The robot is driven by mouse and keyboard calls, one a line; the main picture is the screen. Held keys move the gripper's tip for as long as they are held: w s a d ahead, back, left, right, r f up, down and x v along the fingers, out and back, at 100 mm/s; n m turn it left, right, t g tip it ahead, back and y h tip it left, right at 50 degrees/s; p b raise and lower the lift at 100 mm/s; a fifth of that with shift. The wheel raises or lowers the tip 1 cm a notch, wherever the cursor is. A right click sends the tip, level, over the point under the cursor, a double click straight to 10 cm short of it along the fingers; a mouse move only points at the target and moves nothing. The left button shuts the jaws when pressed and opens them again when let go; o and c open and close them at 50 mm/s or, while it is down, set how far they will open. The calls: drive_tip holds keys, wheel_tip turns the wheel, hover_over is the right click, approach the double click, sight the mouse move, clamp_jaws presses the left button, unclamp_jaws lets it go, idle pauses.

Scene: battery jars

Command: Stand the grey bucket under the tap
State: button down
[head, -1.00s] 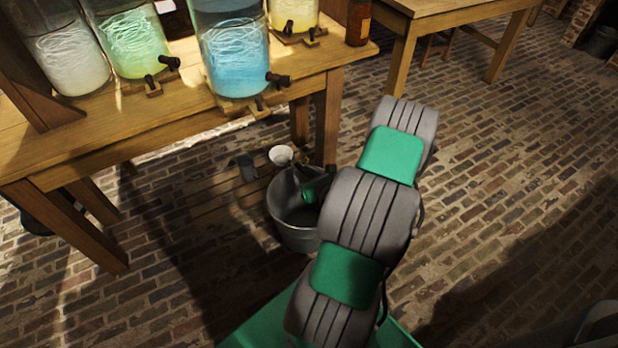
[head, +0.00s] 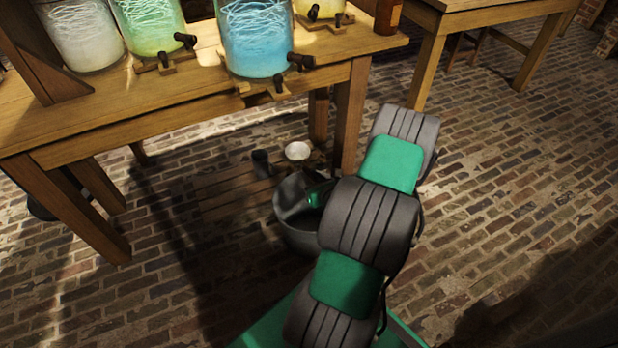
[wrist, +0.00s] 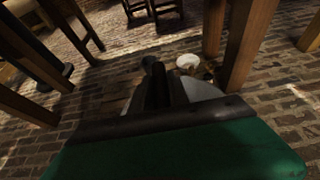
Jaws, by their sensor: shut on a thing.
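In the wrist view the dark jaws (wrist: 168,92) stand before a grey piece of the bucket (wrist: 203,88). I cannot tell whether its base touches the floor.
The wooden table (head: 150,118) has a leg (head: 349,125) just behind and right of the bucket. A white bowl (head: 297,151) and a small dark cup (head: 261,163) are by the slatted board. Open brick floor (head: 490,170) lies to the right.

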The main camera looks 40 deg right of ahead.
drive_tip(key=c, duration=1.3)
unclamp_jaws()
drive_tip(key=shift+o, duration=0.2)
drive_tip(key=p+v, duration=0.4)
drive_tip(key=v, duration=0.7)
drive_tip(key=w+a+r+n+g+y, duration=0.2)
drive_tip(key=w+a+n+g+y, duration=0.15)
drive_tip(key=a+n, duration=0.65)
drive_tip(key=w+a+r+n+g+y, duration=0.2)
drive_tip(key=a+r+n+g+y, duration=0.15)
drive_tip(key=a+n, duration=0.6)
drive_tip(key=s+a+r+n+g+h, duration=0.1)
drive_tip(key=s+a+r+n, duration=0.3)
drive_tip(key=n, duration=0.6)
drive_tip(key=s+a+r+n+g+h, duration=0.2)
drive_tip(key=s+a+r+n, duration=0.2)
drive_tip(key=r+n, duration=0.5)
drive_tip(key=shift+a+r+n+g, duration=0.25)
drive_tip(key=shift+a+n+g, duration=0.2)
drive_tip(key=shift+a, duration=0.15)
